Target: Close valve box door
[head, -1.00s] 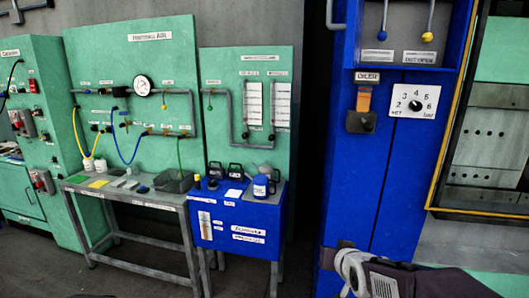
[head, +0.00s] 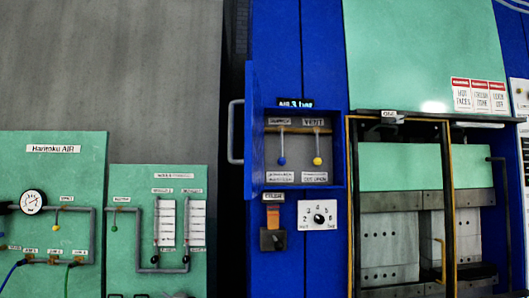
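The valve box (head: 270,150) is a blue recess in the tall blue cabinet, near the middle of the head view. Its blue door (head: 250,105) stands open at the box's left side, seen nearly edge-on. A grey bar handle (head: 232,132) sticks out to the left of the door. Inside hang two levers, one with a blue knob (head: 282,161) and one with a yellow knob (head: 317,161). Neither of my grippers is in view.
Below the box are an orange-and-black cooler switch (head: 272,238) and a white dial plate (head: 318,215). To the right stands a press with a yellow-edged frame (head: 450,200). Green panels with gauges and pipes (head: 50,170) stand at the left. The floor is out of view.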

